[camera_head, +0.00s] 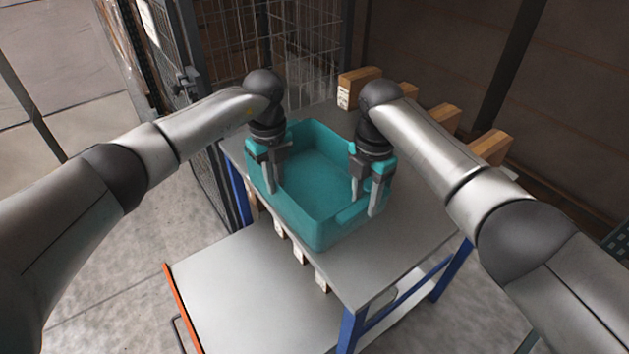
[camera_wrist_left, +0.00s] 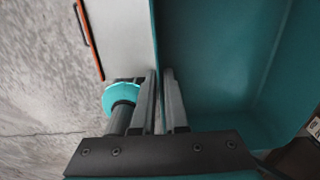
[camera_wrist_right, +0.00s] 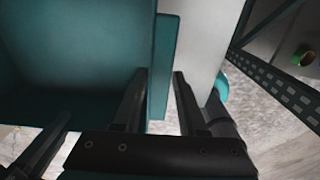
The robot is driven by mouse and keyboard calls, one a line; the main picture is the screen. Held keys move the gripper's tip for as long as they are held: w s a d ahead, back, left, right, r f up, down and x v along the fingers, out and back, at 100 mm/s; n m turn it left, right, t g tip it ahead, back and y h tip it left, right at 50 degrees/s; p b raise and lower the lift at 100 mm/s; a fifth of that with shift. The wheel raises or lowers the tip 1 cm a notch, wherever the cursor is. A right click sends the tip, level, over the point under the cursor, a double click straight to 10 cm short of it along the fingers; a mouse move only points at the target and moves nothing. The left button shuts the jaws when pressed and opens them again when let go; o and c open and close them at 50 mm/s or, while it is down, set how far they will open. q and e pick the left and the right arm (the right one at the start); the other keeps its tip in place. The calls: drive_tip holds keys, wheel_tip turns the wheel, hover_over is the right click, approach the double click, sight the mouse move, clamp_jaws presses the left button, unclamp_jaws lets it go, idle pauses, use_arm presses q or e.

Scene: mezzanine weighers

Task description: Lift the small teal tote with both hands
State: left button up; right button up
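The small teal tote (camera_head: 318,232), open-topped and empty, stands upright on the grey table top (camera_head: 375,262). My left gripper (camera_head: 272,187) points down at the tote's left wall. In the left wrist view its fingers (camera_wrist_left: 161,128) are close together with the tote's wall (camera_wrist_left: 156,35) between them, shut on it. My right gripper (camera_head: 364,204) points down at the right wall. In the right wrist view its fingers (camera_wrist_right: 158,118) stand wide apart on either side of the tote's wall (camera_wrist_right: 160,65), with a gap on the outer side.
Several wooden blocks (camera_head: 440,122) lie along the table's back edge. A wire mesh panel (camera_head: 225,60) stands behind on the left. A lower grey platform with an orange edge (camera_head: 183,307) is in front. The table to the right of the tote is bare.

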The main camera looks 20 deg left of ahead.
clamp_jaws()
idle(1.1)
